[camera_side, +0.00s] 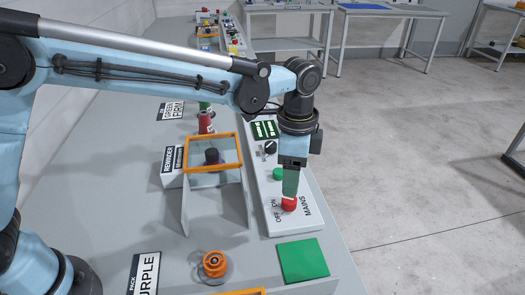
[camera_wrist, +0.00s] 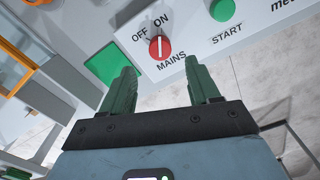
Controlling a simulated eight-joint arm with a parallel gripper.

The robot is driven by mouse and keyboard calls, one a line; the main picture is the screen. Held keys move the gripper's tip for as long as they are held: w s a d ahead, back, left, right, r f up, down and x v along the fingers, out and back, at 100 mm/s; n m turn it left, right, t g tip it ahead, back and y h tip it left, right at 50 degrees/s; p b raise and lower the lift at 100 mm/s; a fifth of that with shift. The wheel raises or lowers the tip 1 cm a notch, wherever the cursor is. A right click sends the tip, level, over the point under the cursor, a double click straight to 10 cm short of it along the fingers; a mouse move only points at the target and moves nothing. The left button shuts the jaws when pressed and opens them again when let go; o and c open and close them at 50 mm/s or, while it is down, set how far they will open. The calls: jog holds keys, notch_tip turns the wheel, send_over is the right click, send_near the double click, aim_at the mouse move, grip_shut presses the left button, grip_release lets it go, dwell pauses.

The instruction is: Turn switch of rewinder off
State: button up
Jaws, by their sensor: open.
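The label REWINDER (camera_side: 171,160) stands on the bench in the side view. Beside it a black knob (camera_side: 212,156) shows behind or within an orange-framed clear cover (camera_side: 240,150) on grey side plates. The knob's setting cannot be read. My gripper (camera_side: 290,193) points down over the control panel, to the right of the cover. In the wrist view my gripper (camera_wrist: 160,66) has its two green fingers apart with nothing between them. The red MAINS switch (camera_wrist: 159,46) lies just beyond the fingertips, its white mark toward ON. It also shows below my gripper in the side view (camera_side: 289,204).
The panel carries a green START button (camera_wrist: 222,9) and a black knob (camera_side: 270,147). A green square (camera_side: 303,261) and an orange knob (camera_side: 214,263) lie toward the front. A red cylinder (camera_side: 206,122) stands behind the cover. Open floor lies right of the bench.

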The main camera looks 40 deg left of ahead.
aim_at(290, 199)
notch_tip(290, 199, down, 7)
jog(key=shift+f, duration=0.1)
jog(key=shift+c, duration=0.2)
jog(key=c, duration=1)
jog(key=shift+n, duration=0.3)
jog(key=n, duration=1.1)
jog(key=shift+n, duration=0.4)
